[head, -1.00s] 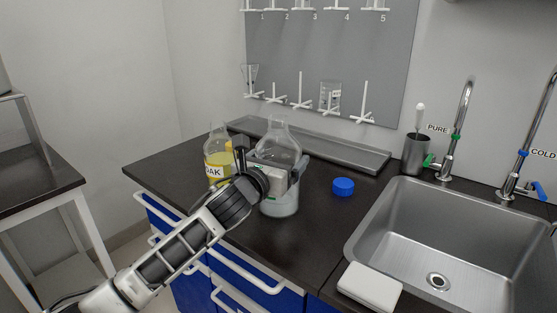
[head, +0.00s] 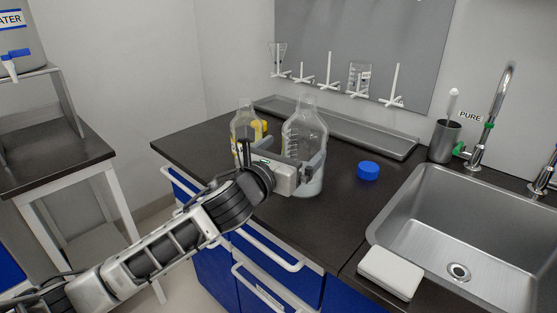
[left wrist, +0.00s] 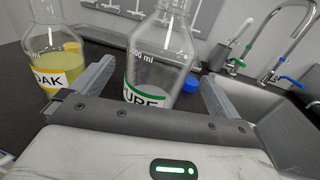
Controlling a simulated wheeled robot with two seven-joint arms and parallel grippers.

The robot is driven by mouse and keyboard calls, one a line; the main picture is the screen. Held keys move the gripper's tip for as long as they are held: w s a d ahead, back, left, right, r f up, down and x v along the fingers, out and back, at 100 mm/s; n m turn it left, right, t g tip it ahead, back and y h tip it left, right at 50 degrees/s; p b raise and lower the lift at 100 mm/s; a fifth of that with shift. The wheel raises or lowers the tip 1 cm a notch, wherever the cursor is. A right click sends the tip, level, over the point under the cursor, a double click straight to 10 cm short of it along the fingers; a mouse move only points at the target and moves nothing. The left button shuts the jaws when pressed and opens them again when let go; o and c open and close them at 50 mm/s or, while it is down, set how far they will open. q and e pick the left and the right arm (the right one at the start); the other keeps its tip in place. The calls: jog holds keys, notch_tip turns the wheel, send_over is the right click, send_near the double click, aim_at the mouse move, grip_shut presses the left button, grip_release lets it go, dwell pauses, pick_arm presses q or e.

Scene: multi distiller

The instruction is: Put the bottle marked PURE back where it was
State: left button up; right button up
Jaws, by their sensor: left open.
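The clear PURE bottle (head: 304,128) stands upright on the dark countertop, uncapped, with its neck clear of my gripper. In the left wrist view the green-edged PURE label shows on the bottle (left wrist: 158,62), partly hidden by my gripper body. My left gripper (head: 284,160) is open, with one finger on each side of the bottle. In the left wrist view a gap shows between the bottle and each finger, so it is not gripped. My right gripper is not in view.
A bottle of yellow liquid (left wrist: 50,55), its label reading OAK in part, stands close on the left. A blue cap (head: 368,171) lies to the right. Behind is a metal tray (head: 375,140). The sink (head: 415,225) and a white box (head: 390,272) are at right.

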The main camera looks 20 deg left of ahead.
pick_arm(q)
jog(key=s, duration=0.5)
jog(key=shift+s+a, duration=0.1)
jog(key=shift+a, duration=0.3)
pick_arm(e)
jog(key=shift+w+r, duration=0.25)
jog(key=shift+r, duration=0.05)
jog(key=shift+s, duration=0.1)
